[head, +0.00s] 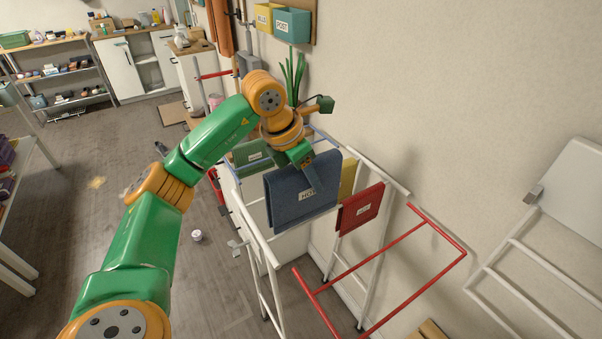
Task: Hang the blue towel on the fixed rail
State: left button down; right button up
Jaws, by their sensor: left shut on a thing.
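The blue towel (287,203) hangs folded, with a white label on its front, near the middle of the head view. My left gripper (313,182) comes down from above and is shut on the towel near its upper right part. The towel is among the rails of a white drying rack (258,238). I cannot tell whether it rests on a rail or hangs only from the gripper. Which rail is the fixed one is not clear. My right gripper is not in view.
A red towel (352,214), a yellow towel (348,176) and a green towel (247,154) hang around the blue one. A red rail frame (413,232) sticks out at the right. The wall (470,90) is close behind. Open floor (205,270) lies left of the rack.

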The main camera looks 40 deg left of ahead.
pick_arm(q)
notch_tip(320, 180, down, 16)
jog(key=b, duration=1.2)
jog(key=shift+s+d+r+b, duration=0.15)
jog(key=shift+d+b, duration=0.2)
jog(key=shift+c, duration=1.8)
grip_release()
